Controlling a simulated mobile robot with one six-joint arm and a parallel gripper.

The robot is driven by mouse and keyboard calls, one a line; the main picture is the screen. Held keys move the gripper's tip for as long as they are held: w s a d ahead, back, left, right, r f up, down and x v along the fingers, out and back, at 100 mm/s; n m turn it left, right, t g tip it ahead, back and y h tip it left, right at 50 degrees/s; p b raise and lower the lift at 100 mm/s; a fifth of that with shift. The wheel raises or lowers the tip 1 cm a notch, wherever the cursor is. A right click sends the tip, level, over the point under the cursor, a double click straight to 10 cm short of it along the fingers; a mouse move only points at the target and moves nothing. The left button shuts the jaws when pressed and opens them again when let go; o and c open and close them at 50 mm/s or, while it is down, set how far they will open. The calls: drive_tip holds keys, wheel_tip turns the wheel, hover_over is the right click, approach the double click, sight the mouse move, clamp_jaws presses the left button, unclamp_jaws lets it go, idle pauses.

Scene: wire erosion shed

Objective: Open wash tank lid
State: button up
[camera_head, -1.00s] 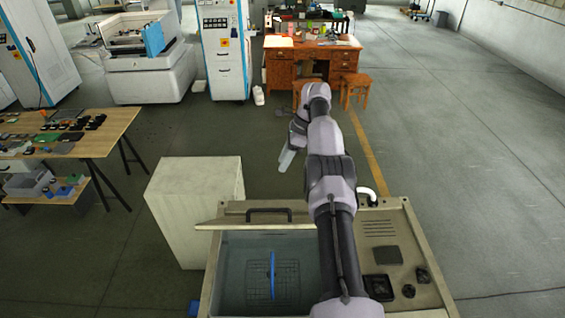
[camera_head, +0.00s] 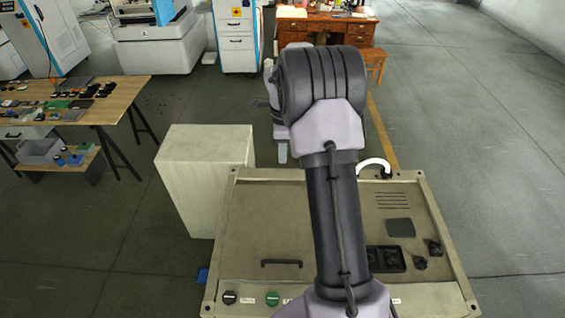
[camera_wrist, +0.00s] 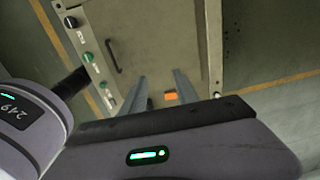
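The wash tank (camera_head: 232,205) stands in front of me. Its flat beige lid (camera_head: 262,215) lies down over the basin, hiding the inside. The dark bar handle (camera_head: 281,263) is near the lid's front edge. In the wrist view the lid (camera_wrist: 160,40) and handle (camera_wrist: 113,55) also show, tilted. My gripper (camera_wrist: 158,88) is open, with two grey fingers apart and nothing seen between them but the surface behind and a small orange patch (camera_wrist: 171,96). In the head view my gripper (camera_head: 282,152) is mostly hidden behind my arm, apart from the handle.
Black and green knobs (camera_head: 272,298) line the tank's front strip. A white hose (camera_head: 374,162) and black parts (camera_head: 385,258) are on its right side. A pale block (camera_head: 205,180) stands to the left; a cluttered table (camera_head: 120,95) is farther left. Floor at right is clear.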

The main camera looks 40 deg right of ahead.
wheel_tip(320, 180, down, 6)
drive_tip(key=shift+w+d+f+p, duration=0.15)
drive_tip(key=shift+d+f+p, duration=0.05)
drive_tip(key=shift+p, duration=0.1)
clamp_jaws()
drive_tip(key=c, duration=0.7)
unclamp_jaws()
drive_tip(key=o, duration=0.7)
